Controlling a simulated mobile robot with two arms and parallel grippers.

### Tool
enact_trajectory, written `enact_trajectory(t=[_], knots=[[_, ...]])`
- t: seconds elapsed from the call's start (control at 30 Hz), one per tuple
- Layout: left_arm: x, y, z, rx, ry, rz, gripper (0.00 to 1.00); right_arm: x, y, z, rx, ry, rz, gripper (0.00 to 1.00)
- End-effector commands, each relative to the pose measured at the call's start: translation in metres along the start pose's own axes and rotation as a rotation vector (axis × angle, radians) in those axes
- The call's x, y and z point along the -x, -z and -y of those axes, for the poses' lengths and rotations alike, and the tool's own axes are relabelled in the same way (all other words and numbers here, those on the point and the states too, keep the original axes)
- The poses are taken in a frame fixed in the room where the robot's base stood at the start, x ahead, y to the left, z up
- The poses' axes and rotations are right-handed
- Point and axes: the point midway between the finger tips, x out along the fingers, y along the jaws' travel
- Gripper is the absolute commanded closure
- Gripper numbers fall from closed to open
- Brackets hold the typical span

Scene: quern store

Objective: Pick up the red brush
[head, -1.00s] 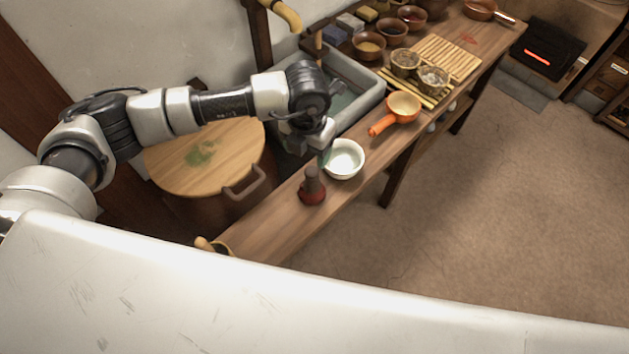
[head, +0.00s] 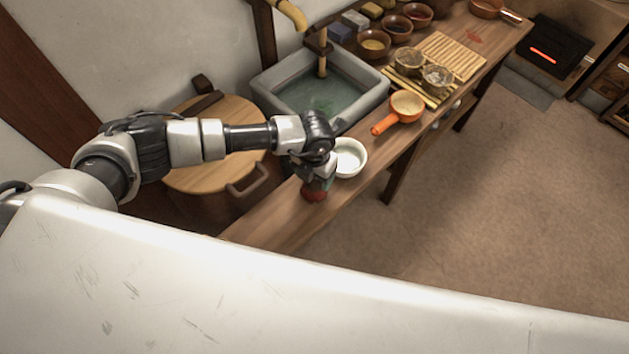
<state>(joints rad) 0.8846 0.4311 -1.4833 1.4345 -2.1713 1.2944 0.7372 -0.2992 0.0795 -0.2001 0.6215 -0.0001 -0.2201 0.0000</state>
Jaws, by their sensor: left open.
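The red brush (head: 314,194) stands on the wooden counter (head: 268,227), in front of the white bowl. Only its red base shows; its handle is hidden behind my left gripper. My left gripper (head: 318,182) is right at the brush from above, its open jaws at the handle. I cannot tell whether the fingers touch the brush. My right gripper is not in the view.
A white bowl (head: 349,157) stands close beside the left gripper. An orange-handled ladle (head: 402,108) lies further along the counter. A stone basin (head: 319,94) with water is behind. A round wooden lid (head: 215,175) is left of the counter.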

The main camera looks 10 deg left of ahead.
Motion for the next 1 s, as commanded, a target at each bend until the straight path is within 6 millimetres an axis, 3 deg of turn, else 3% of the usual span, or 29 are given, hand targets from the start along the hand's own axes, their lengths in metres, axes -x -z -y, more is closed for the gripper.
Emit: enact_trajectory(t=[0.2, 0.63, 1.0], knots=[[-0.0009, 0.0000, -0.0001, 0.000, 0.000, 0.000, 0.35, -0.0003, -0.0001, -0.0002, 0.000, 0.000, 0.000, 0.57], [-0.0004, -0.0001, -0.0003, 0.000, 0.000, 0.000, 1.00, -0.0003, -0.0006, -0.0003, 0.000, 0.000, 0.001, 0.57], [0.0045, -0.0007, -0.0006, 0.000, 0.000, 0.002, 1.00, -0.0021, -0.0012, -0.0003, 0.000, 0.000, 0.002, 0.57]])
